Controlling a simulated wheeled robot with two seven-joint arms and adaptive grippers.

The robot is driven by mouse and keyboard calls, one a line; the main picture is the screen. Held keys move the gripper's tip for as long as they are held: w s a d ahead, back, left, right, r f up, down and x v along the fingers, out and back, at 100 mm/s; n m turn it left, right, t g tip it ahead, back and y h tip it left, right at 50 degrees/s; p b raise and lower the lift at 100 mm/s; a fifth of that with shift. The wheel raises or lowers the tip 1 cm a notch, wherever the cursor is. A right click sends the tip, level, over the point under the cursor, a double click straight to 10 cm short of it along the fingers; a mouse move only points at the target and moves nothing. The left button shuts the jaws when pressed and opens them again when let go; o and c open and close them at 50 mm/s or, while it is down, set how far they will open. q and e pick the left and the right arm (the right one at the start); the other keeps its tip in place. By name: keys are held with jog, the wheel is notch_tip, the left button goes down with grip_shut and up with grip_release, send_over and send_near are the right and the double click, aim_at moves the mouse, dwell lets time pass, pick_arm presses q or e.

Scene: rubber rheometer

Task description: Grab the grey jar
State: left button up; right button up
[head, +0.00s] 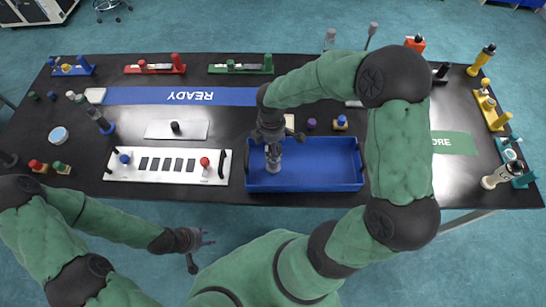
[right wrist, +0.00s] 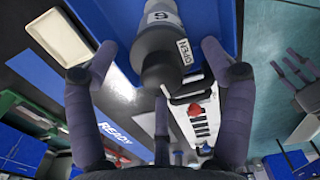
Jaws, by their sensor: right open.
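The grey jar (head: 273,164) stands in the blue tray (head: 318,185), left of the tray's middle. In the right wrist view the jar (right wrist: 166,50) shows a dark knob facing the camera and labels reading "S" and "OPEN". My right gripper (head: 270,143) points down over the jar in the head view and partly covers it. In the right wrist view its fingers are spread on either side of the jar, with visible gaps. My left gripper (head: 204,250) is empty with fingers apart, in front of the table's near edge.
A white panel (head: 140,168) with a blue and a red knob lies left of the tray. A blue READY strip (head: 180,96) lies behind it. Small purple and blue pieces (head: 340,122) stand just behind the tray. The tray's right half is empty.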

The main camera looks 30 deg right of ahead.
jog(key=shift+s+d+f+b, duration=0.1)
jog(key=shift+f+b, duration=0.1)
jog(key=shift+f, duration=0.7)
jog(key=shift+s+a+f+b, duration=0.1)
jog(key=shift+f+b, duration=0.15)
jog(key=shift+f, duration=0.65)
jog(key=shift+s+d+f+b, duration=0.1)
jog(key=shift+f+b, duration=0.1)
jog(key=shift+f, duration=0.7)
jog(key=c, duration=1.4)
